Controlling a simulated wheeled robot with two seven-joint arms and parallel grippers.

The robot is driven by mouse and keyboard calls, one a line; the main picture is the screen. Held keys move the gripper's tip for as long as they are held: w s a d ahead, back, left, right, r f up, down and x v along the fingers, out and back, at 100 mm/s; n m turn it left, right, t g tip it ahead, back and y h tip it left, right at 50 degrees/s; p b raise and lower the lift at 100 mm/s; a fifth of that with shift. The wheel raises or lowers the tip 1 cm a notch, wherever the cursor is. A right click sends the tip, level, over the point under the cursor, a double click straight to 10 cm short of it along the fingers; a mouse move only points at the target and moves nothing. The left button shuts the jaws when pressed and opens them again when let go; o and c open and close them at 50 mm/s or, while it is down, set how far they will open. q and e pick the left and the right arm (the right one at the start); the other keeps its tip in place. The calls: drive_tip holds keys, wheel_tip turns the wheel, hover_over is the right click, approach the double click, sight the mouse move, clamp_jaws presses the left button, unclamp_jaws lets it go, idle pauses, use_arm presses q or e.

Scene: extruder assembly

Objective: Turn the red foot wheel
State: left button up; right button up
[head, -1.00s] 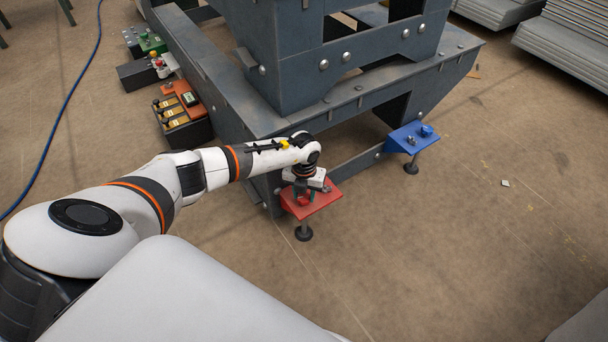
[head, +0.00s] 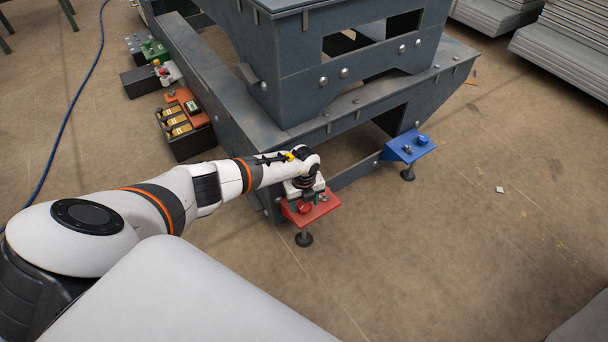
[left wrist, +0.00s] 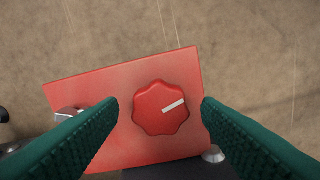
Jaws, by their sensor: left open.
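The red foot wheel (left wrist: 160,108) is a lobed red knob with a white pointer line, on a red plate (left wrist: 90,95). In the left wrist view the pointer points right and slightly up. My left gripper (left wrist: 160,103) is open, with one green finger on each side of the wheel and gaps between fingers and wheel. In the head view my left gripper (head: 303,197) is above the red plate (head: 328,208), at the near corner of the grey frame. The wheel (head: 305,208) shows partly below it. My right gripper is not in view.
The grey steel frame (head: 225,105) stands just behind the red plate. A blue foot plate (head: 409,146) is farther right. Silver bolts (left wrist: 70,113) sit near the wheel.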

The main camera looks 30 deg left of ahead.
use_arm(q)
drive_tip(key=shift+r+p, duration=2.95)
drive_tip(key=shift+r, duration=0.15)
drive_tip(key=shift+f, duration=0.1)
wheel_tip(320, 180, up, 12)
drive_tip(key=p, duration=0.5)
